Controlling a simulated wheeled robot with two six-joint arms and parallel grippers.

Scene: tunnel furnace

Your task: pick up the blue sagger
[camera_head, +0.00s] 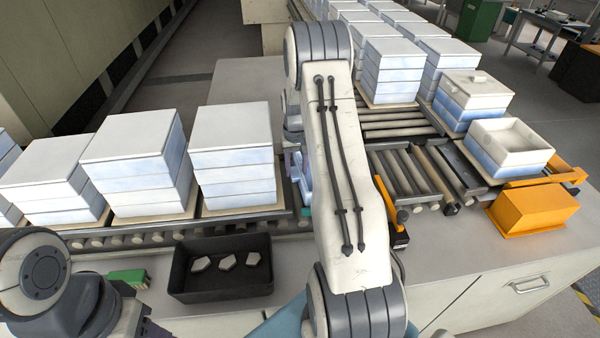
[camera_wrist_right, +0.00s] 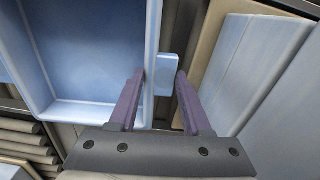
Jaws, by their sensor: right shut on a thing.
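The blue sagger (camera_wrist_right: 95,65) is an open, pale blue box that fills the upper left of the right wrist view. My right gripper (camera_wrist_right: 162,72) is shut on its side wall at a small blue lug (camera_wrist_right: 168,76), with one purple finger on each side. In the head view my right arm hides most of the sagger and gripper; only a bluish sliver (camera_head: 297,168) shows left of the arm. My left gripper (camera_head: 150,329) is cut off at the bottom left of the head view, and its jaws cannot be made out.
Stacks of pale saggers (camera_head: 235,150) stand on a roller conveyor at left, with more (camera_head: 390,75) at the back right. An open sagger (camera_head: 508,140) sits at right by an orange box (camera_head: 533,209). A black tray (camera_head: 221,285) holds pale pieces.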

